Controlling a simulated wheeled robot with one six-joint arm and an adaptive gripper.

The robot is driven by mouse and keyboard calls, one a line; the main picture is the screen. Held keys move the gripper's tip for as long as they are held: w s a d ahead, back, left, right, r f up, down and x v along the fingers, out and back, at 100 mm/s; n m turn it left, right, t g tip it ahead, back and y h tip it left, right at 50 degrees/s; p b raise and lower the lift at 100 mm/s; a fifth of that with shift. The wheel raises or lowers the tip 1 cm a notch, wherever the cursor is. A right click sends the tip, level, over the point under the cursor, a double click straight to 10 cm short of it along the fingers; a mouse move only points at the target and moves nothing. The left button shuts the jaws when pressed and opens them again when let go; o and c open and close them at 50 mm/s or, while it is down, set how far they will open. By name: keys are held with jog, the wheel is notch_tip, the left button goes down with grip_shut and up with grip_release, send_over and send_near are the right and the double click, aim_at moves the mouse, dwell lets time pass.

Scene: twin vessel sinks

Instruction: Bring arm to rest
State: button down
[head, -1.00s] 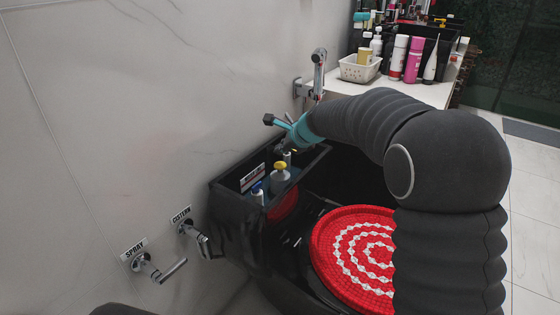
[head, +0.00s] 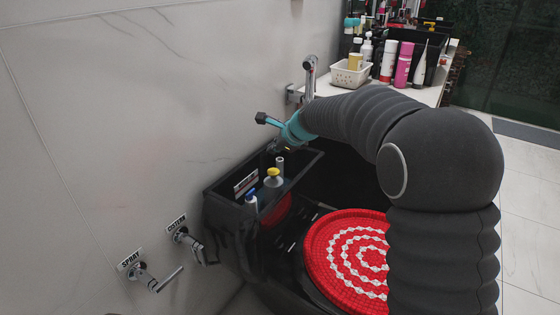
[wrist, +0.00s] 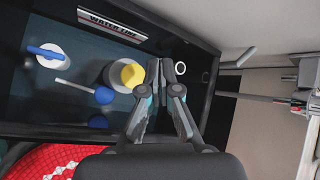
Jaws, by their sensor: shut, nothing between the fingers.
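My arm (head: 365,115) arches over from the right, and its gripper (head: 277,148) points down over the black tray-like cistern top (head: 212,198) against the wall. In the wrist view my gripper (wrist: 165,75) has its two fingers close together, with nothing between them.
A red and white round lid (head: 345,255) lies in front. A chrome sprayer (head: 309,75) is on the wall behind my gripper. Wall valves (head: 150,278) stick out at left. Bottles and a white basket (head: 351,74) fill the counter.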

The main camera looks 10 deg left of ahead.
jog(key=s+d+r+n+h, duration=0.1)
jog(key=s+d+r+n, duration=0.3)
jog(key=s+d, duration=0.5)
jog(key=s+d+r+n+h, duration=0.25)
jog(key=s+d+n, duration=0.25)
jog(key=s+d, duration=0.3)
jog(key=s+d+f+n+h, duration=0.1)
jog(key=s+d+f+n, duration=0.1)
jog(key=s+d+n, duration=0.2)
jog(key=s+d+f+n+h, duration=0.2)
jog(key=s+d+n, duration=0.2)
jog(key=s+d, duration=0.6)
jog(key=s, duration=0.9)
jog(key=shift+d+f, duration=0.3)
jog(key=shift+d, duration=0.1)
